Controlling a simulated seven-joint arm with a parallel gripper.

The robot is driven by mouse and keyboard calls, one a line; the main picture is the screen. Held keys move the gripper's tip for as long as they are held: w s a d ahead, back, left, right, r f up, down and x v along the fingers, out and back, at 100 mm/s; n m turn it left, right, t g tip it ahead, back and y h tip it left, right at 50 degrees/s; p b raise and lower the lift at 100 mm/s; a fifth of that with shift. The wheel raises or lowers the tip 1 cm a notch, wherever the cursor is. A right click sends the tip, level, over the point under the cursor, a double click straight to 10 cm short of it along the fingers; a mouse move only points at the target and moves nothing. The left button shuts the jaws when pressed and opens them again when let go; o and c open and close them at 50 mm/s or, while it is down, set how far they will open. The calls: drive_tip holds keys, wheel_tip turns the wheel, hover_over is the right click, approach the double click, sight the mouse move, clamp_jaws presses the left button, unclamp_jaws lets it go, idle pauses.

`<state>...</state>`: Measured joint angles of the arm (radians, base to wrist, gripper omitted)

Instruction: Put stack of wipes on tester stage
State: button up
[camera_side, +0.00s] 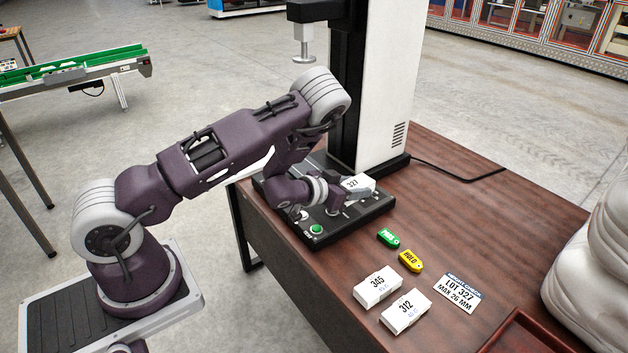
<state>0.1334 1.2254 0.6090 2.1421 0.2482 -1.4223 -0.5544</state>
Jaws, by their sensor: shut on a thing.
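A white stack of wipes marked 327 (358,184) is in my gripper (343,196), over the right part of the tester's black base (345,222). The stack looks slightly tilted. My gripper is shut on it, and its fingers are small and partly hidden. The tester (385,90) has a tall black and white column with a press head (304,50) high above the base. My arm covers much of the base, so I cannot make out the stage or whether the stack touches anything beneath it.
White stacks marked 345 (377,287) and 312 (405,311) lie on the brown table (480,220). Near them are a green tag (388,237), a yellow HOLD tag (410,260) and a LOT 327 MAX 26 MM card (457,292). A green button (316,229) is on the base's front.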

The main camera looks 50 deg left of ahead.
drive_tip(key=w+a+r, duration=0.2)
drive_tip(key=a+r, duration=0.2)
drive_tip(key=a, duration=0.6)
wheel_tip(320, 180, up, 2)
drive_tip(key=r, duration=0.1)
hover_over(306, 169)
drive_tip(key=shift+m+h, duration=0.3)
drive_tip(key=shift+h, duration=0.1)
wheel_tip(306, 169, down, 10)
drive_tip(key=shift+w+f, duration=0.1)
drive_tip(key=o, duration=1.4)
drive_tip(key=shift+f, duration=0.1)
drive_tip(key=shift+o, duration=0.2)
